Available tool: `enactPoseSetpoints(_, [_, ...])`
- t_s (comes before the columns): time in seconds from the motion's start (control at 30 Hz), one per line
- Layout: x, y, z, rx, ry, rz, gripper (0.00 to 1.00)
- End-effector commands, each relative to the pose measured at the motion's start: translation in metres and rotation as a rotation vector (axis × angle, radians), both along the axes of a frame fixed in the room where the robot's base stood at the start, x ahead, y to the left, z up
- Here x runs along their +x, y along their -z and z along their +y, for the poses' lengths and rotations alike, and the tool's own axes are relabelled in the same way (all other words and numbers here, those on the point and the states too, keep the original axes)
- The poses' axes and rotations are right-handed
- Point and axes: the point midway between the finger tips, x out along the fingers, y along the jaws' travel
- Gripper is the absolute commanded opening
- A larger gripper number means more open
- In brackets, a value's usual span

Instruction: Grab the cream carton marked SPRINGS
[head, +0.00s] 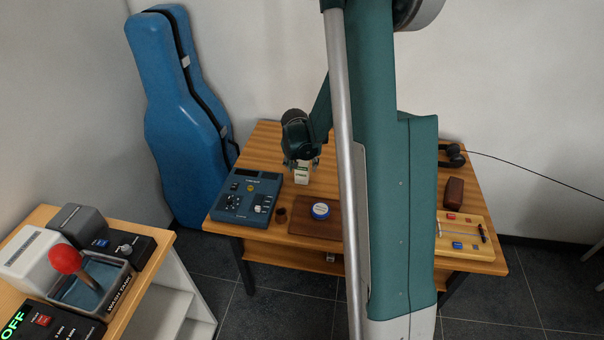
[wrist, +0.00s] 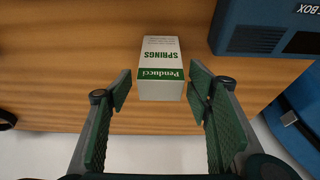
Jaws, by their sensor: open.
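In the head view the carton (head: 302,173) shows small, just below my gripper (head: 301,163). In the wrist view my gripper (wrist: 160,100) is open, with its green-padded fingers on the left and right of the carton's near end. Gaps show between the carton and both fingers, so they do not appear to touch it. The carton's underside is hidden.
A blue box device (head: 249,194) stands left of the carton; its edge shows at upper right in the wrist view (wrist: 262,30).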

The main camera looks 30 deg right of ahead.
Motion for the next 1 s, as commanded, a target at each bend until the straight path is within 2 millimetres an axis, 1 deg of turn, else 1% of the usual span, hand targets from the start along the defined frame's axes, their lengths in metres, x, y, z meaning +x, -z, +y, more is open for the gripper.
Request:
enactPoseSetpoints(0.13, [0.001,0.003,-0.001,0.0,0.0,0.0,0.51])
enactPoseSetpoints(0.27, [0.003,0.01,-0.003,0.0,0.0,0.0,0.51])
enactPoseSetpoints(0.5, [0.009,0.033,-0.008,0.0,0.0,0.0,0.51])
enactPoseSetpoints(0.7, [0.013,0.045,-0.012,0.0,0.0,0.0,0.51])
enactPoseSetpoints(1.0, [0.014,0.048,-0.013,0.0,0.0,0.0,0.51])
